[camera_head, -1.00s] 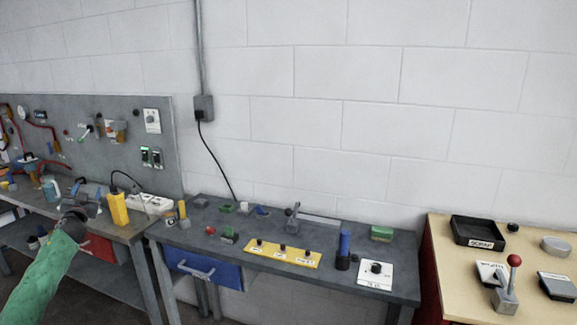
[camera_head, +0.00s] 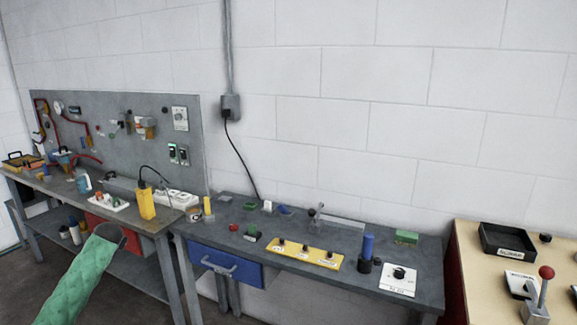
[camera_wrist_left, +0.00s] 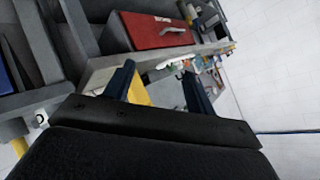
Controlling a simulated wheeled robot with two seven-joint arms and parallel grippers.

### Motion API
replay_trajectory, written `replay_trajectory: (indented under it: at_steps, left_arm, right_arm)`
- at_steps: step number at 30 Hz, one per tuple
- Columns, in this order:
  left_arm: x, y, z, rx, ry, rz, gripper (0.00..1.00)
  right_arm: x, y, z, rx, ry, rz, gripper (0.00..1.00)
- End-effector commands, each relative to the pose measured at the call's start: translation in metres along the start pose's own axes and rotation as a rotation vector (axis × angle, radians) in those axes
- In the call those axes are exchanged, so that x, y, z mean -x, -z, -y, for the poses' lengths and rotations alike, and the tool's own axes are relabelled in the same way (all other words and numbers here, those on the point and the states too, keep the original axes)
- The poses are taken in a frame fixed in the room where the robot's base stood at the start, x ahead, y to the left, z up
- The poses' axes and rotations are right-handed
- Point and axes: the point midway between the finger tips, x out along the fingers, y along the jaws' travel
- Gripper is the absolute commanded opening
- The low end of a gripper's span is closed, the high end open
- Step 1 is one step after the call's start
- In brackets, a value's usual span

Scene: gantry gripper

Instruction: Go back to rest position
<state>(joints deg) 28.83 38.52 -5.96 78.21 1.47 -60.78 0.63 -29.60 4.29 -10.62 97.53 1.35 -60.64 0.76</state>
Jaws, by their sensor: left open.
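My left arm in its green sleeve comes in from the lower left of the head view. My left gripper (camera_head: 110,236) is a dark shape at its end, small and partly hidden by the sleeve, in front of the left bench (camera_head: 150,228) and its red drawer. In the left wrist view the two dark fingers of my left gripper (camera_wrist_left: 160,85) stand apart with nothing between them. Beyond them that view shows the red drawer (camera_wrist_left: 152,30). My right gripper is in neither view.
A middle bench has a blue drawer (camera_head: 226,265), a yellow button strip (camera_head: 293,252) and a blue cylinder (camera_head: 368,246). A yellow block (camera_head: 146,204) stands near the left bench's front edge. A wooden-topped table (camera_head: 470,265) with a black tray (camera_head: 507,240) stands at right.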

Motion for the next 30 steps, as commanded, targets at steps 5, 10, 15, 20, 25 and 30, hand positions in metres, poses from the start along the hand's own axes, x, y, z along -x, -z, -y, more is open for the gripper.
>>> replay_trajectory:
  at_steps: [5,10,15,20,25,30]
  left_arm:
    - [-0.003,-0.032,-0.049,-0.023,-0.043,0.021,0.56]
    - [-0.003,-0.075,-0.111,-0.050,-0.098,0.051,0.56]
    - [0.005,-0.139,-0.191,-0.081,-0.176,0.095,0.56]
    - [0.022,-0.203,-0.263,-0.105,-0.250,0.139,0.56]
    - [0.051,-0.275,-0.336,-0.125,-0.330,0.190,0.56]
    - [0.089,-0.347,-0.402,-0.137,-0.410,0.245,0.56]
  right_arm:
    - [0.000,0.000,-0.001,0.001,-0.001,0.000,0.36]
    - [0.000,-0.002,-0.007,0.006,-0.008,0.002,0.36]
    - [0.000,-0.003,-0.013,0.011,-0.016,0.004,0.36]
    - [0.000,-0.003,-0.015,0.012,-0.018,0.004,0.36]
    - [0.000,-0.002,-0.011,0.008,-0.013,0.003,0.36]
    - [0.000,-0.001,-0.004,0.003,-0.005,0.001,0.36]
